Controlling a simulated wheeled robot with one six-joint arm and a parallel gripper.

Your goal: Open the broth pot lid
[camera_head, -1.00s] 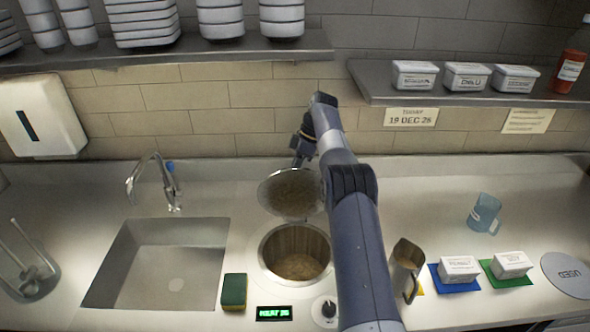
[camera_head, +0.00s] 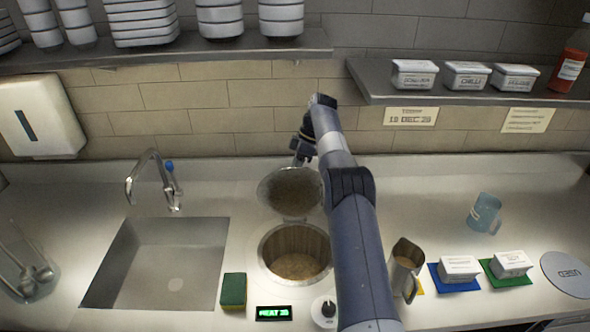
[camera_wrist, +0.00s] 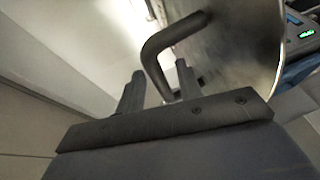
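The round metal broth pot lid (camera_head: 291,192) stands tilted up at the back of the round pot well (camera_head: 268,240), in the head view. The well is uncovered and brownish broth (camera_head: 297,266) shows inside. Gaps seem to show beside the handle; contact is hard to tell. The lid's underside faces the head camera.
A sink (camera_head: 160,265) with a faucet (camera_head: 152,180) is left of the well. A sponge (camera_head: 234,291), a heat display (camera_head: 273,313) and a knob (camera_head: 327,310) sit in front. A metal jug (camera_head: 404,270) stands right of my arm. Shelves (camera_head: 450,98) hang above.

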